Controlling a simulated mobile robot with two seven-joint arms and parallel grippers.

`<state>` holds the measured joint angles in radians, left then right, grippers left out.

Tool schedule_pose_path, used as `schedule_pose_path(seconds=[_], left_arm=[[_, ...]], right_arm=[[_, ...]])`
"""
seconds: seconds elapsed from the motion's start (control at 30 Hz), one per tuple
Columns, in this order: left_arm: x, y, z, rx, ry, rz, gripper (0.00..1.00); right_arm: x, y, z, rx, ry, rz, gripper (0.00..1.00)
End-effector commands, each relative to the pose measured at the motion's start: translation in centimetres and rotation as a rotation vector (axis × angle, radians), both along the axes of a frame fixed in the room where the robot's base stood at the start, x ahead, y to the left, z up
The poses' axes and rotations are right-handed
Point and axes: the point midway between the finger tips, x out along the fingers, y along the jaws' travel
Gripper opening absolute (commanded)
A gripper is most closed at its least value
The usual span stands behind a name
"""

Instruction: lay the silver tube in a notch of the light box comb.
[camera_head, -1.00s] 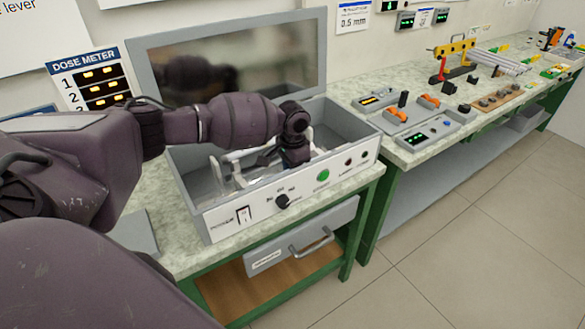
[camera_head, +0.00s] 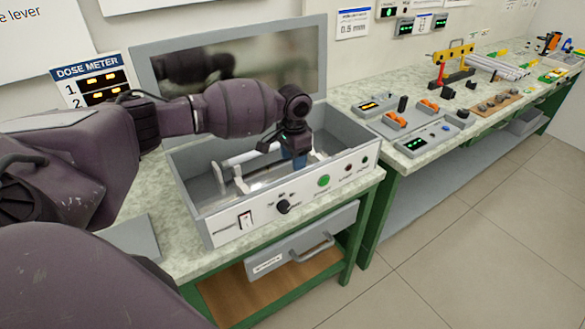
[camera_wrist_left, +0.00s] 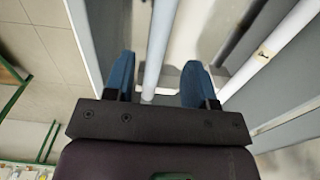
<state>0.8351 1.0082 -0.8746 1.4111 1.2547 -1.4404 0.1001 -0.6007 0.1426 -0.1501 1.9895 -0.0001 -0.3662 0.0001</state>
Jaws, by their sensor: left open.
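The light box (camera_head: 222,226) stands open on the near bench, with white notched comb supports (camera_head: 240,183) inside. My left gripper (camera_head: 299,160) is over the box's right part, its blue fingers pointing down and open. In the left wrist view, a pale silvery tube (camera_wrist_left: 159,40) runs between the open fingers (camera_wrist_left: 152,85), with room on both sides. A second pale tube (camera_wrist_left: 284,35) with a tan mark lies to the right. In the head view, a pale tube (camera_head: 242,157) spans toward the gripper; my gripper hides its far end. Whether the silvery tube sits in a notch is unclear.
The box's lid (camera_head: 235,65) stands raised behind my arm. The front panel carries a green button (camera_head: 323,181) and a knob (camera_head: 283,206). A second bench to the right holds switch boxes (camera_head: 427,138) and a yellow-red stand (camera_head: 452,58).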

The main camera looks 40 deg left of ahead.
Motion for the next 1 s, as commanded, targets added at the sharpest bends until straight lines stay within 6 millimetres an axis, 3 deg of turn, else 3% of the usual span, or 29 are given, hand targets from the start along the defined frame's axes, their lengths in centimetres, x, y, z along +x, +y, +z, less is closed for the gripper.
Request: schedule_pose_path(seconds=[0.03,0.2,0.4,1.0], left_arm=[[0.0,0.0,1.3,0.001,-0.003,0.000,0.51],[0.0,0.0,4.0,0.000,-0.002,-0.001,0.51],[0.0,0.0,5.8,0.000,-0.001,-0.001,0.51],[0.0,0.0,6.0,0.000,0.001,-0.001,0.51]], right_arm=[[-0.1,0.0,0.1,-0.001,0.003,-0.001,0.43],[-0.4,-0.1,0.3,-0.001,0.008,-0.003,0.43],[-0.2,-0.1,0.7,0.000,0.003,-0.002,0.43],[0.8,0.1,1.4,0.000,-0.020,0.002,0.43]])
